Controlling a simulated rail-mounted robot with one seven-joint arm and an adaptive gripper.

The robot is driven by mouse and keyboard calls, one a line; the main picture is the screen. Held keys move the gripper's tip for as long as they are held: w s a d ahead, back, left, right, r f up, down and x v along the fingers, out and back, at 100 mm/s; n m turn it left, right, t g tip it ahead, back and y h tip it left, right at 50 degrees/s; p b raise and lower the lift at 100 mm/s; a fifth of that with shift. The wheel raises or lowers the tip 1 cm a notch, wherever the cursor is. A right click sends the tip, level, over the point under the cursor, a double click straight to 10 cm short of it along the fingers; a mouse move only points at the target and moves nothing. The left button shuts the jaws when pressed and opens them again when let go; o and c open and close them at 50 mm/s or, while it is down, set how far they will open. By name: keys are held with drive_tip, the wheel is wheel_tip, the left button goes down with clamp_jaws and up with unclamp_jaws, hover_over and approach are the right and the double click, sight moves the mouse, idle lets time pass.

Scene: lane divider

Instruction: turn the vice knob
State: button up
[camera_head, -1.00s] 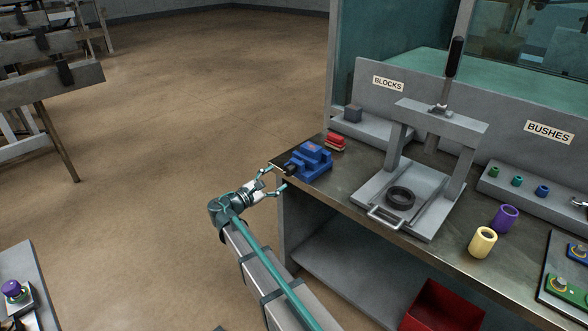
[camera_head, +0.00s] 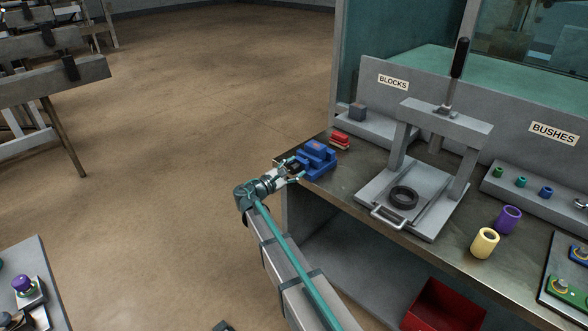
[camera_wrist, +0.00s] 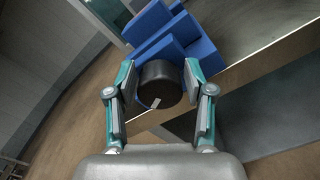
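The blue vice (camera_head: 316,160) sits on the left end of the metal workbench in the head view. Its body also shows in the wrist view (camera_wrist: 170,45). The black vice knob (camera_wrist: 160,86) faces my gripper in the wrist view, round with a pale mark near its lower edge. My gripper (camera_wrist: 158,84) is open, with one finger on each side of the knob. A gap shows at the left finger; the right finger is very close to the knob, and I cannot tell if it touches. In the head view my gripper (camera_head: 294,170) is at the bench's left edge.
A red block (camera_head: 340,140) lies just behind the vice. An arbor press (camera_head: 445,120) with a black ring (camera_head: 404,197) on its base stands to the right. Yellow (camera_head: 484,243) and purple (camera_head: 508,219) bushes stand farther right.

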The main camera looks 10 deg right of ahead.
drive_tip(key=c, duration=0.7)
drive_tip(key=shift+f+m+b, duration=0.15)
drive_tip(key=shift+m+b, duration=0.15)
drive_tip(key=shift+b, duration=0.35)
drive_tip(key=shift+f+m+b, duration=0.15)
drive_tip(key=shift+m+b, duration=0.35)
drive_tip(key=shift+b, duration=0.45)
drive_tip(key=m+b, duration=0.4)
drive_tip(key=b, duration=0.2)
drive_tip(key=shift+f+b, duration=0.15)
drive_tip(key=shift+b, duration=0.15)
drive_tip(key=m+b, duration=0.3)
drive_tip(key=b, duration=0.1)
drive_tip(key=shift+s+m+b, duration=0.1)
drive_tip(key=shift+m+b, duration=0.2)
drive_tip(key=shift+b, duration=0.05)
drive_tip(key=m+b, duration=0.2)
drive_tip(key=shift+r+b, duration=0.2)
drive_tip(key=shift+b, duration=0.15)
drive_tip(key=shift+m, duration=0.4)
